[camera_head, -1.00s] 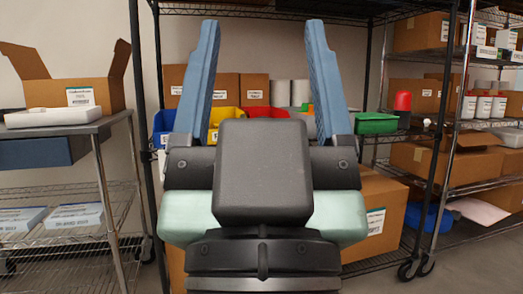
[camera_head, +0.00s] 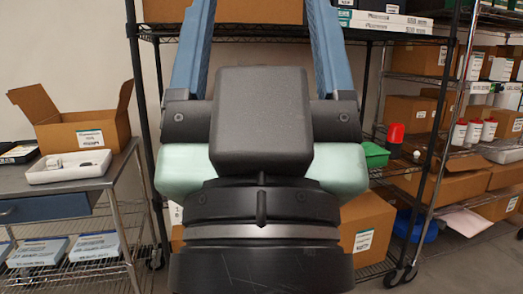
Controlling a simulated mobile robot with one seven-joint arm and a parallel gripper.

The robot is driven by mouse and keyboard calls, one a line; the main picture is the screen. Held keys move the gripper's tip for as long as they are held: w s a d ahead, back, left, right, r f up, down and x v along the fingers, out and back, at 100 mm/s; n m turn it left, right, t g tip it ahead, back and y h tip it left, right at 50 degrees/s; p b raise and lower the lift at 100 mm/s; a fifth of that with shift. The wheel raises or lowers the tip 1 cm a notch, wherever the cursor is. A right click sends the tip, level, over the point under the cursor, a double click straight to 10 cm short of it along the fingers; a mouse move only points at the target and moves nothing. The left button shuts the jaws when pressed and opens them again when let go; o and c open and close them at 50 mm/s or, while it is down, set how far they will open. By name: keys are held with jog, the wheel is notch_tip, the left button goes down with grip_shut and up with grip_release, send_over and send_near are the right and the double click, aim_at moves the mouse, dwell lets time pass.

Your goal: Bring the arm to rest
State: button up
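My gripper (camera_head: 258,20) fills the middle of the head view, with its dark wrist and pale green housing below. Its two blue fingers stand upright and wide apart, running up out of the top of the picture, so the tips are hidden. I see nothing between the parts of the fingers that show. The gripper is in front of the middle wire shelf rack (camera_head: 142,100) and hides much of it.
On the left, a metal cart (camera_head: 128,160) holds an open cardboard box (camera_head: 75,122) and a white tray (camera_head: 68,172). On the right, another rack carries boxes and white bottles (camera_head: 473,132). A green bin (camera_head: 375,154) and red cup (camera_head: 396,130) show beside my gripper.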

notch_tip(320, 180, up, 24)
jog(key=p, duration=2.1)
notch_tip(320, 180, down, 52)
jog(key=b, duration=5.1)
jog(key=shift+f+b, duration=0.15)
jog(key=shift+b, duration=0.15)
